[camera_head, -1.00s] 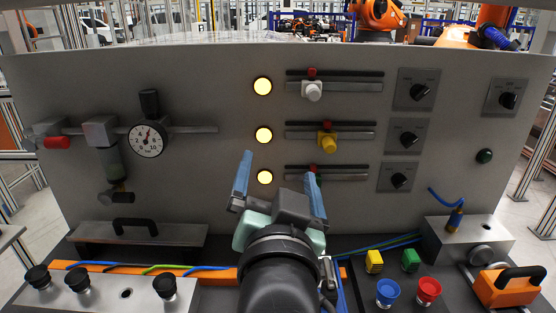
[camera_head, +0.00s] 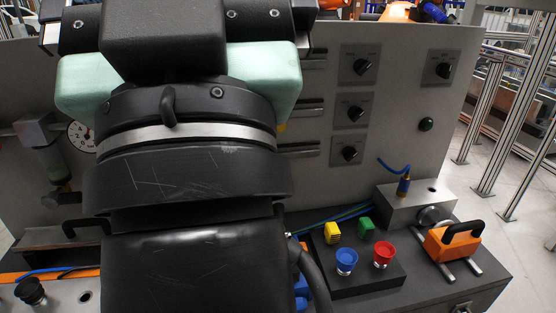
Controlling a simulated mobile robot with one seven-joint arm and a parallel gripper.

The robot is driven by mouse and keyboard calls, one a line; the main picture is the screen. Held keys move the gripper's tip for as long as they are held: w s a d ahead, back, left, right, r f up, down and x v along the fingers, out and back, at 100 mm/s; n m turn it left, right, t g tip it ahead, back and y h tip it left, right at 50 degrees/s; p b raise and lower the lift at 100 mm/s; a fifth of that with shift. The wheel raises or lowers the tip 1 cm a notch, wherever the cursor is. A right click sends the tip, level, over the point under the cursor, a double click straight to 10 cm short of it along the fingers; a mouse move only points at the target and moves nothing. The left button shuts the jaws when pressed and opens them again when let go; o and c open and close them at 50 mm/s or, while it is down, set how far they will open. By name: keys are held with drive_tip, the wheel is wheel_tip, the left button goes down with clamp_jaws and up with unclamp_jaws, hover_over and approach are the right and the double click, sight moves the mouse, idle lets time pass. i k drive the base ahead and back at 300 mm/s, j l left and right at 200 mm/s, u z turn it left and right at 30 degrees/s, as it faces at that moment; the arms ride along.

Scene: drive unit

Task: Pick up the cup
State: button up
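My gripper (camera_head: 165,38) is large and close at the upper left, well to the left of both pieces. Only its dark and pale green body shows clearly; its fingertips are hidden or out of frame, so its opening does not show.
An orange block with a black handle (camera_head: 452,243) sits on rails at right. A grey panel (camera_head: 405,165) with dials rises behind. My arm hides the left-centre bench.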

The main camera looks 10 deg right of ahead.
sight(346, 257)
drive_tip(key=i+l+z, duration=0.25)
drive_tip(key=i+l, duration=0.25)
drive_tip(key=i+l+z, duration=0.3)
drive_tip(key=i+l, duration=0.3)
